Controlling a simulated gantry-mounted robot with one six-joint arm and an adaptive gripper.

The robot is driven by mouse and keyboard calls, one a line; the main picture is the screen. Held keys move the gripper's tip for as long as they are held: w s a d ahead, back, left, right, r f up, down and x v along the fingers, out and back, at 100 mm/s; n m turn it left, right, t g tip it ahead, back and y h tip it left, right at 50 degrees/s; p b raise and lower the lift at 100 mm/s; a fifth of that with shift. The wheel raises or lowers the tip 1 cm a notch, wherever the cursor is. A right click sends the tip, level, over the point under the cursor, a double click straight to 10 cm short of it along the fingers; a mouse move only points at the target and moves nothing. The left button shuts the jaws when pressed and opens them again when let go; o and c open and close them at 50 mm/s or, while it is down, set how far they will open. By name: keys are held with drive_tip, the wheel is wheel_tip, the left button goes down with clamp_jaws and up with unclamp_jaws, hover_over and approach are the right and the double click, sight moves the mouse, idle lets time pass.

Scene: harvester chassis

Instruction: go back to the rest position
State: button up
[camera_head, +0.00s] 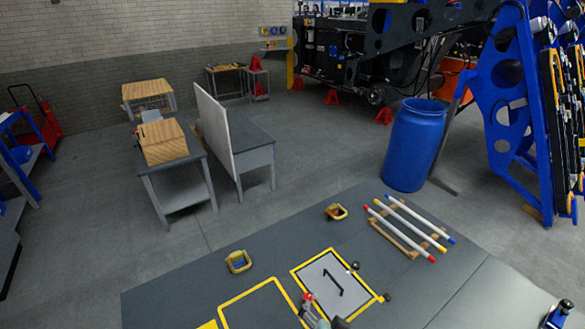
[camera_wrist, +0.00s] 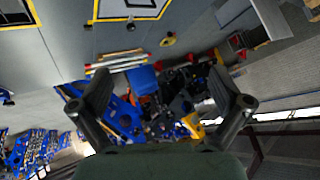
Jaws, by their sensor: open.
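My gripper (camera_wrist: 160,80) shows in the wrist view with its two dark fingers spread wide apart. Nothing is between the fingers, and they touch nothing that I can see. The wrist view looks out over the room upside down, with the worktable at the top and the machinery beyond the fingers. In the head view a small grey and red part shows at the bottom edge, near the framed panel; I cannot tell whether it belongs to my arm.
A blue frame (camera_head: 505,110) stands at right. Open floor (camera_head: 300,165) lies beyond the table.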

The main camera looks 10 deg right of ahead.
drive_tip(key=s+a+r+n+t+y, duration=0.1)
drive_tip(key=s+a+r+n+t, duration=0.1)
drive_tip(key=s+a+r+n, duration=0.25)
drive_tip(key=s+a+r+n+t+y, duration=0.1)
drive_tip(key=s+a+r+n+t, duration=0.15)
drive_tip(key=a+r, duration=0.35)
wheel_tip(320, 180, up, 12)
drive_tip(key=n+p, duration=0.1)
drive_tip(key=p, duration=1.1)
drive_tip(key=shift+a+f+g, duration=0.15)
drive_tip(key=shift+a+g, duration=0.2)
drive_tip(key=shift+a, duration=0.05)
drive_tip(key=shift+c, duration=0.3)
